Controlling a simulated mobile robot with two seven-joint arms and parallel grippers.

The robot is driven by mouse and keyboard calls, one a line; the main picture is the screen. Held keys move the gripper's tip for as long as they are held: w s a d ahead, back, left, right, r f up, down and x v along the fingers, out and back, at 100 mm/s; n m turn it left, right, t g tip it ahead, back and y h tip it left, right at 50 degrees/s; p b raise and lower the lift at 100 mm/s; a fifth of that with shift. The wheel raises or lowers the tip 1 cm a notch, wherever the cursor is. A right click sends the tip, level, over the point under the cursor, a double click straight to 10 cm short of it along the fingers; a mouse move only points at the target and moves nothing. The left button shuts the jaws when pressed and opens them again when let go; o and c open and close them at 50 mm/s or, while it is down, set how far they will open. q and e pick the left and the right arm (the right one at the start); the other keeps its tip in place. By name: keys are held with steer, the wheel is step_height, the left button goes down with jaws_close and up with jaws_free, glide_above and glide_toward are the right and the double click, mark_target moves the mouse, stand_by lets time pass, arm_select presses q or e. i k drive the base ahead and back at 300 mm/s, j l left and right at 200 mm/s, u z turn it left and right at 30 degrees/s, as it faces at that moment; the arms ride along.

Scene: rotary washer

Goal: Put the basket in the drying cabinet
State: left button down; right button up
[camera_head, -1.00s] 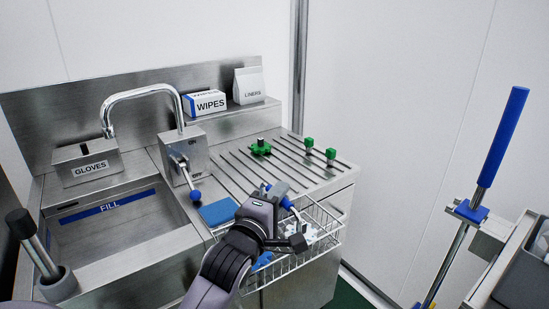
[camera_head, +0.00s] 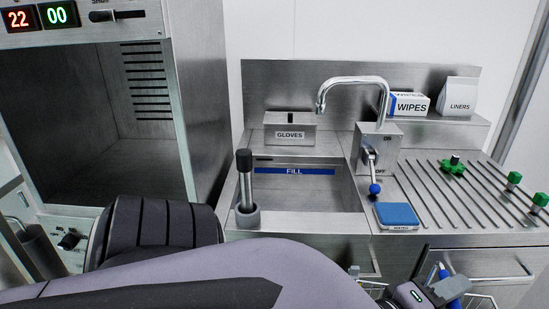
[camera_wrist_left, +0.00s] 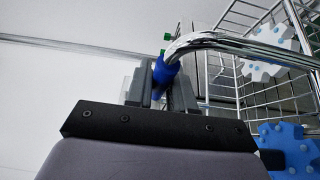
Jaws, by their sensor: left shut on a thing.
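The wire basket (camera_head: 483,299) shows only in part at the bottom edge of the head view, in front of the bench. In the left wrist view its wire side (camera_wrist_left: 238,85) and a curved metal handle (camera_wrist_left: 235,42) show. White-grey (camera_wrist_left: 275,62) and blue (camera_wrist_left: 290,148) toothed parts are in it. My left gripper (camera_head: 446,289) is shut on the blue grip of the handle, also seen in the left wrist view (camera_wrist_left: 162,88). The drying cabinet (camera_head: 203,105) stands at the left of the head view, its chamber open and apparently empty. My right gripper is not in view.
The sink (camera_head: 310,203) lies between cabinet and drainboard, with a tap (camera_head: 350,82) and an upright black-handled lever (camera_head: 245,185). A blue pad (camera_head: 397,214) lies on the bench edge. A drawer handle (camera_head: 480,281) juts from the bench front. My left arm hides the lower foreground.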

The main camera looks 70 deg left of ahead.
mark_target(132, 174)
steer(key=k+l+u, duration=0.1)
steer(key=k+l, duration=0.2)
steer(key=k+u, duration=0.15)
steer(key=u, duration=1.55)
